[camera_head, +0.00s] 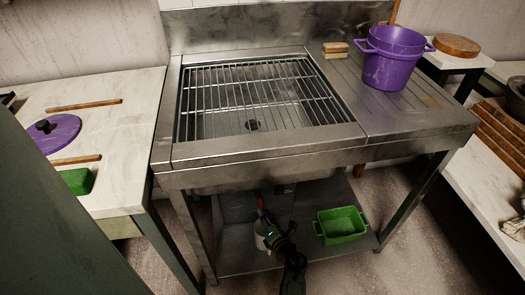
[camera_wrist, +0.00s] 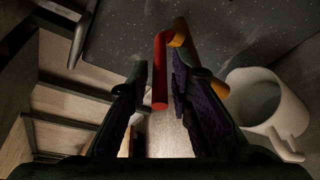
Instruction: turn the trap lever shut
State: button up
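The red trap lever (camera_wrist: 160,80) hangs down in the wrist view, with a yellow part (camera_wrist: 181,35) beside its top. The dark speckled body of the trap (camera_wrist: 120,38) lies behind it. The lever also shows as a small red piece (camera_head: 261,202) under the sink in the head view. My gripper (camera_wrist: 158,85) is open, its dark fingers on either side of the lever with a visible gap. My gripper (camera_head: 268,222) covers part of the trap area in the head view.
A white mug-like vessel (camera_wrist: 265,105) stands close to the right finger. A green tub (camera_head: 342,226) sits on the lower shelf (camera_head: 240,262) to the right. The steel sink (camera_head: 262,140) overhangs the shelf, and its legs bound the space.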

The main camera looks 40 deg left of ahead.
jog(key=shift+x, duration=0.8)
jog(key=shift+c, duration=0.5)
grip_shut()
